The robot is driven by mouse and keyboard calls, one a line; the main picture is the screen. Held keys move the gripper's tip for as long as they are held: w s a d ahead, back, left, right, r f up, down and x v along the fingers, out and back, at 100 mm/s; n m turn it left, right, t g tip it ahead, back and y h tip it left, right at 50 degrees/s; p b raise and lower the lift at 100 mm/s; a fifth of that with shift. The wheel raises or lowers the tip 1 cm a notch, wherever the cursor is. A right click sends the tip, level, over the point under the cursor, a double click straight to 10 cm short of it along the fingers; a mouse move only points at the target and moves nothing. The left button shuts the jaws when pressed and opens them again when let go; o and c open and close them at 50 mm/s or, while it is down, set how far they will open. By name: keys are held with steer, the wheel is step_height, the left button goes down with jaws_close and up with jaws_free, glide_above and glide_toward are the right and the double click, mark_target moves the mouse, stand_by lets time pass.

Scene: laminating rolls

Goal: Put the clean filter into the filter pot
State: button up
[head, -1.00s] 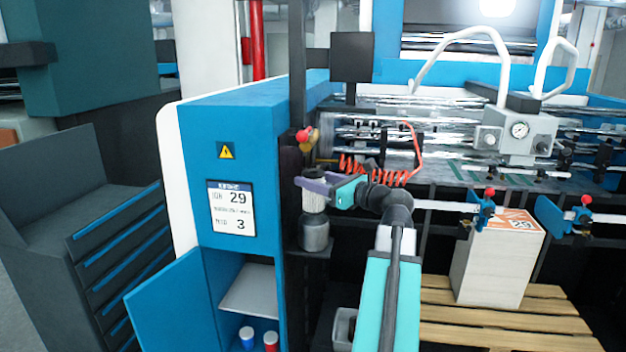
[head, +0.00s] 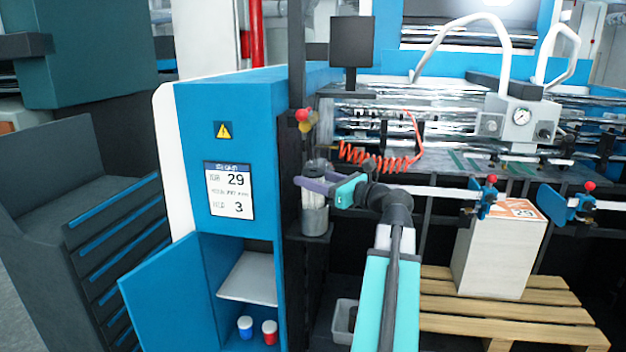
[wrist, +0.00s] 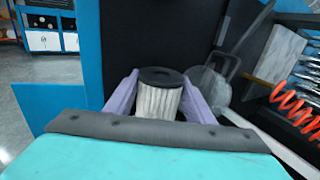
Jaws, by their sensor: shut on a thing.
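The clean filter (head: 314,169), a pale pleated cylinder with a dark end cap, stands upright between my jaws. It also shows in the wrist view (wrist: 157,101), with a lilac finger on each side. My gripper (head: 310,184) is shut on it; in the wrist view my gripper (wrist: 160,97) hides the filter's lower end. The grey filter pot (head: 315,220) stands on a small ledge directly below the filter. The filter's lower part appears to be at or inside the pot's mouth; how deep I cannot tell.
A dark post and the blue cabinet (head: 229,110) stand close to the left. Its door (head: 172,304) is open, with a blue cup (head: 245,327) and a red cup (head: 270,333) inside. A red coiled hose (head: 385,161) hangs right of the gripper.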

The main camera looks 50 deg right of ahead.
steer(key=o, duration=1.3)
steer(key=shift+c, duration=0.2)
step_height(320, 180, up, 7)
steer(key=p, duration=0.7)
steer(key=shift+r, duration=0.1)
